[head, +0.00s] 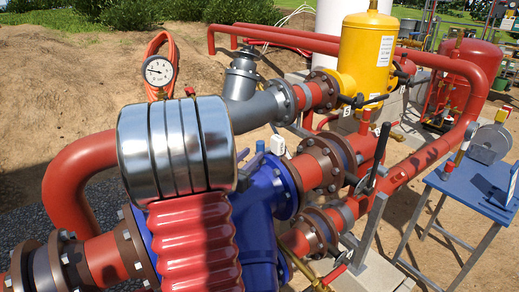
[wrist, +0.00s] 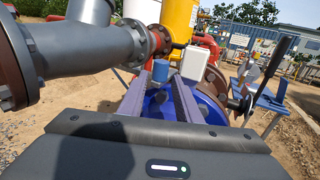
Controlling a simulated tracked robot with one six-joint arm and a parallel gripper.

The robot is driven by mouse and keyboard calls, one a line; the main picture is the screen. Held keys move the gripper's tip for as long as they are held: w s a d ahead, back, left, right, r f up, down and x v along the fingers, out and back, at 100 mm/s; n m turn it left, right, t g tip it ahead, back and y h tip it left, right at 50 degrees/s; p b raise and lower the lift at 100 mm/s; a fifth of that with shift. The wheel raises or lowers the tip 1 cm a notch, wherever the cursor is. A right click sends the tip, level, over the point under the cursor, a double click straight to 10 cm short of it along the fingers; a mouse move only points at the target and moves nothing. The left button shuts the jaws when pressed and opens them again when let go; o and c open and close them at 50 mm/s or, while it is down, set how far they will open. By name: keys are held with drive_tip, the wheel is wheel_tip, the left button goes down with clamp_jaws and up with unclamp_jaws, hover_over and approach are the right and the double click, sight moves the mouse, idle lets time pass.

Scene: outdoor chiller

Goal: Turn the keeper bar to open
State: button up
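My gripper (wrist: 159,80) shows in the wrist view with two grey-purple fingers apart and nothing held. Beyond and between the fingertips stands a small blue cap (wrist: 160,70) on the blue pump body (wrist: 210,108); I cannot tell if they touch. A black lever handle (wrist: 277,58) rises at the right in the wrist view, and a black lever (head: 379,150) stands by the flanges in the head view. I cannot tell which part is the keeper bar.
A white box (wrist: 195,63) stands close right of the cap. A grey pipe (wrist: 80,48) runs close on the left. Red pipes (head: 440,150), a yellow tank (head: 367,55) and a pressure gauge (head: 158,71) surround the pump. A blue table (head: 470,185) stands right.

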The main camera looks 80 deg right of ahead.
sight(258, 149)
drive_tip(key=x, duration=0.6)
drive_tip(key=shift+d, duration=0.2)
drive_tip(key=shift+c, duration=0.3)
clamp_jaws()
idle(0.8)
